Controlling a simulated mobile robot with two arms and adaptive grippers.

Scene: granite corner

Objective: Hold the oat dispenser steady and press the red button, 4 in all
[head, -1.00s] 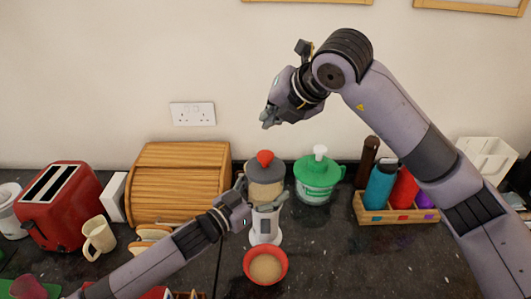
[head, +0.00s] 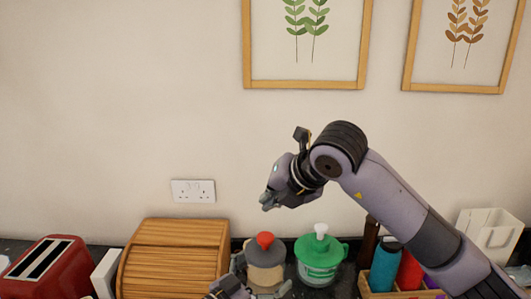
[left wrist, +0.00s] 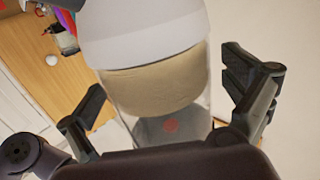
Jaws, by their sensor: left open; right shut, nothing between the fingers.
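The oat dispenser (head: 265,262) stands on the counter, with a grey top and a red button (head: 265,239). In the left wrist view, oats show through the clear body of the dispenser (left wrist: 155,78). My left gripper (left wrist: 168,98) is open, with one finger on each side of that body and visible gaps. In the head view it shows only partly, at the bottom edge. My right gripper (head: 268,201) is shut and empty, in the air above the red button and apart from it.
A green-lidded container (head: 319,262) stands close right of the dispenser. A wooden bread bin (head: 175,262) and red toaster (head: 48,268) are at left. Bottles (head: 385,265) and a white holder (head: 489,235) are at right. The wall is behind.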

